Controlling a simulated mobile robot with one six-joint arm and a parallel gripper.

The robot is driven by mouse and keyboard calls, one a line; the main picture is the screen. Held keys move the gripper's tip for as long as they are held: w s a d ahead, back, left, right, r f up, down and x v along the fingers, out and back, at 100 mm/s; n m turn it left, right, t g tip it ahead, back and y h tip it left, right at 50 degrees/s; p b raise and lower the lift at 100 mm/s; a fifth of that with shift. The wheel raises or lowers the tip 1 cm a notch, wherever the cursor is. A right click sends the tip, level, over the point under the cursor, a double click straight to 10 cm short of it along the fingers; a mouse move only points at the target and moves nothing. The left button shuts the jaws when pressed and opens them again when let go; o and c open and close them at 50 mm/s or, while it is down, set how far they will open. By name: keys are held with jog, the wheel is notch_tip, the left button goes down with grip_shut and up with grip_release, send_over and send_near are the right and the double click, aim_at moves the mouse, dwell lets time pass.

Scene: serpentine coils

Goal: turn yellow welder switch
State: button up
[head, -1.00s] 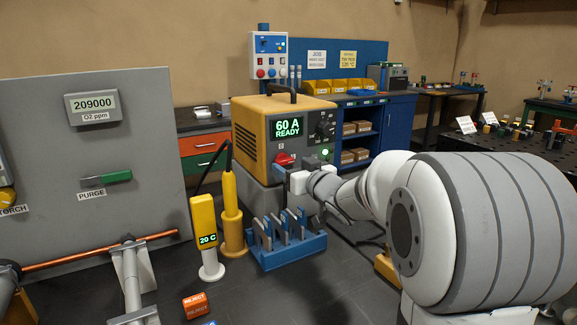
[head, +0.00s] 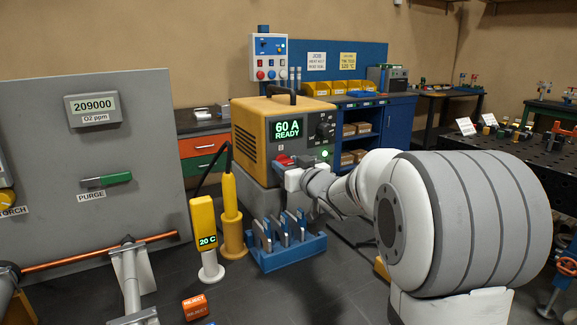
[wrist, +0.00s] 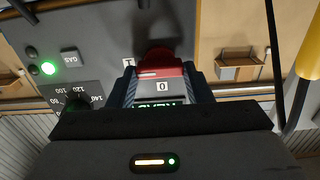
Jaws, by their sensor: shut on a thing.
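The yellow welder (head: 262,106) stands in the middle of the head view. Its screen (head: 287,129) reads "60 A READY" and a green lamp (head: 324,154) glows on its front. The red switch (head: 284,159) is low on that front, partly hidden by my gripper (head: 288,172). In the wrist view the red switch (wrist: 161,74) lies between the two fingers of my gripper (wrist: 161,86), which is shut on it. The labels "I" and "0" show beside the switch. The exact angle of the switch is hard to tell.
A blue rack (head: 285,252) and a yellow torch holder (head: 231,210) stand in front of the welder. A yellow meter (head: 205,235) reading 20 C is left of them. The grey purge panel (head: 60,150) fills the left. A dial (wrist: 76,104) sits near my fingers.

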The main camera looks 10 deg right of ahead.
jog(key=shift+a, duration=0.15)
jog(key=shift+c, duration=0.4)
jog(key=shift+f+n+b, duration=0.1)
jog(key=shift+n+b, duration=0.25)
jog(key=shift+n, duration=0.05)
jog(key=shift+f+n+b, duration=0.15)
jog(key=shift+n+b, duration=5.6)
jog(key=shift+n, duration=2.75)
jog(key=o, duration=1)
